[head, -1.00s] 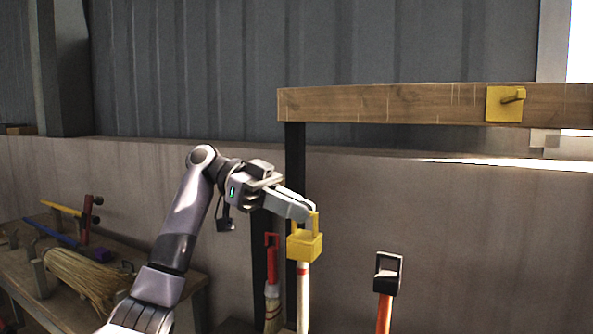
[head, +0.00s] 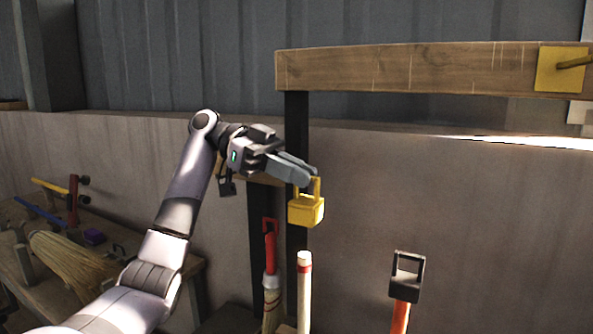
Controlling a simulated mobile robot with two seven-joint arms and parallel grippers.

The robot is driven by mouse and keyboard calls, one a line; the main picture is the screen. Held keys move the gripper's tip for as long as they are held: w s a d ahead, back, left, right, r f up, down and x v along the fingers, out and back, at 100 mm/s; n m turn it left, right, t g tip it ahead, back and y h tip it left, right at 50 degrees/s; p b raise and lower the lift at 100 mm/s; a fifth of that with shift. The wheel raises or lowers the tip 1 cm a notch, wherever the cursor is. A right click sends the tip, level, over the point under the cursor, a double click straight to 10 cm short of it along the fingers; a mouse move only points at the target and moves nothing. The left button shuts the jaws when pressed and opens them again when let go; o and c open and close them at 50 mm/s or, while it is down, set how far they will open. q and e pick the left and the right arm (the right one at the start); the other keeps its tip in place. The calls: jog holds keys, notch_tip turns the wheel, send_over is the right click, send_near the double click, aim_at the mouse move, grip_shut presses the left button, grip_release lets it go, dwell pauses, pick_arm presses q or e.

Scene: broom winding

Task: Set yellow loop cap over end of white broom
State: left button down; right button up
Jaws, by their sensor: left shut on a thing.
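The yellow loop cap (head: 306,210) hangs from my left gripper (head: 312,176), which is shut on its loop. The white broom (head: 304,290) stands upright below it, with a red band near its bare top end. The cap is above the broom's end and apart from it, with a clear gap between them. The cap's underside opening is hidden from this view. My right gripper is out of view.
A red-handled broom (head: 270,250) stands just left of the white one. An orange handle with a black loop cap (head: 407,277) stands to the right. A wooden beam (head: 420,70) with a yellow plate and peg (head: 561,70) runs above. A cluttered bench (head: 190,268) is at left.

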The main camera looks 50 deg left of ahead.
aim_at(295, 217)
pick_arm(q)
jog(key=shift+f+b, duration=2.15)
jog(key=shift+f, duration=0.4)
jog(key=shift+a+f+b, duration=0.1)
jog(key=shift+f+b, duration=1.1)
jog(key=shift+f, duration=0.3)
jog(key=c, duration=1.1)
grip_release()
jog(key=shift+o, duration=0.2)
jog(key=shift+r, duration=0.1)
jog(key=shift+r+p, duration=3.15)
jog(key=shift+r, duration=0.35)
jog(key=shift+s+f, duration=0.1)
jog(key=shift+s, duration=0.05)
